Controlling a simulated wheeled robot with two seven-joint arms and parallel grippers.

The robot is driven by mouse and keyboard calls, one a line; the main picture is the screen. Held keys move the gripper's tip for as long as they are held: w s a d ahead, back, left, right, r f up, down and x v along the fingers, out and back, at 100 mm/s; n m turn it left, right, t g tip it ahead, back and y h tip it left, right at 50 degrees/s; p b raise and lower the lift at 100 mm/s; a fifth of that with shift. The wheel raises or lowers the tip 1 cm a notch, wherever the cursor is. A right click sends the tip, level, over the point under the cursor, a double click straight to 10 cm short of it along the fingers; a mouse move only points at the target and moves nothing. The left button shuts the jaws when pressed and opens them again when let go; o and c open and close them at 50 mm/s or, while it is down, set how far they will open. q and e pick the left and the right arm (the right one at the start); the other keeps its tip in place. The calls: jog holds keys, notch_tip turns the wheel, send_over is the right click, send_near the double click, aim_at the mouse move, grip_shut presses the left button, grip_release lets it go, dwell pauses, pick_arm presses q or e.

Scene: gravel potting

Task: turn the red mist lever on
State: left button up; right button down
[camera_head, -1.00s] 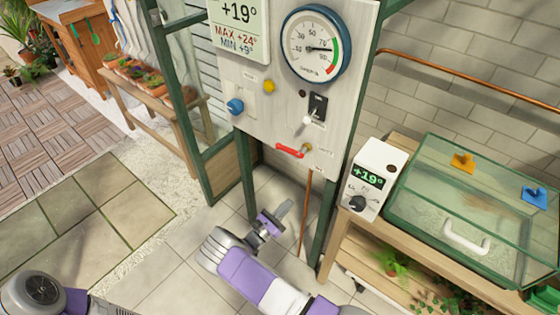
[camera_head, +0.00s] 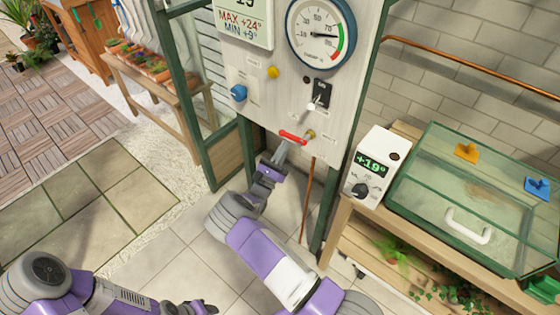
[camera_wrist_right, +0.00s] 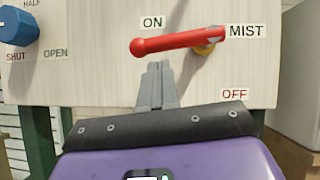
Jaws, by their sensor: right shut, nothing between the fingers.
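The red mist lever (camera_head: 292,138) sits low on the pale control panel (camera_head: 270,105). In the right wrist view the lever (camera_wrist_right: 172,42) lies nearly level, its free end pointing left from the brass pivot (camera_wrist_right: 205,48) at its right. An ON label (camera_wrist_right: 152,22) is above it and an OFF label (camera_wrist_right: 234,94) is below right. My right gripper (camera_head: 281,151) is shut and empty, just below the lever; the fingertips (camera_wrist_right: 158,68) sit under its left half. I cannot tell whether they touch it. My left gripper (camera_head: 197,307) is low at the bottom edge, its jaws unclear.
A blue knob (camera_head: 238,92), a yellow button (camera_head: 273,72), a black switch (camera_head: 322,93) and a gauge (camera_head: 320,34) are on the panel. A white controller box (camera_head: 377,167) and a glass case (camera_head: 470,230) stand on the bench at right. A copper pipe (camera_head: 307,200) runs below the panel.

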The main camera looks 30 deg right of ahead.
jog(key=shift+w+d+r, duration=0.1)
jog(key=shift+w+r, duration=0.05)
jog(key=shift+r, duration=0.35)
